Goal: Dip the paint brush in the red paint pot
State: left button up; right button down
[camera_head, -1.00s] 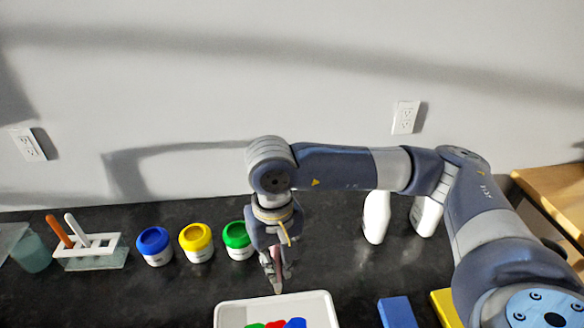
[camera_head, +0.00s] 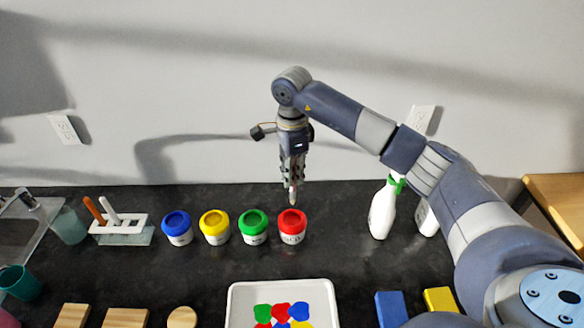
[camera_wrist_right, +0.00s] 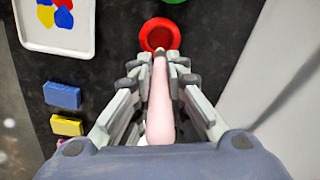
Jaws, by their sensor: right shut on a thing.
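The red paint pot (camera_head: 292,228) stands upright at the right end of a row of pots on the dark counter. My right gripper (camera_head: 293,178) points down above it, shut on the paint brush (camera_head: 292,195), whose lower end hangs just over the pot's opening. In the right wrist view the brush's pinkish handle (camera_wrist_right: 160,112) lies between the fingers of the right gripper (camera_wrist_right: 160,78), and its far end overlaps the near rim of the red pot (camera_wrist_right: 160,34). I cannot tell whether the tip touches the paint. My left gripper is not in view.
Green (camera_head: 254,227), yellow (camera_head: 215,227) and blue (camera_head: 177,228) pots stand to the left. A white palette tray (camera_head: 235,300) with paint blobs lies in front. A white spray bottle (camera_head: 382,212) stands to the right. A brush rack (camera_head: 128,220) is at the left.

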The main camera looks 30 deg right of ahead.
aim_at(292, 202)
jog(key=shift+f+b, duration=0.9)
jog(key=shift+f, duration=0.6)
jog(key=shift+f+b, duration=0.65)
jog(key=shift+f, duration=0.55)
jog(key=shift+f+b, duration=2.7)
jog(key=shift+f, duration=0.8)
jog(key=shift+r+p, duration=3.2)
jog(key=shift+r, duration=2.35)
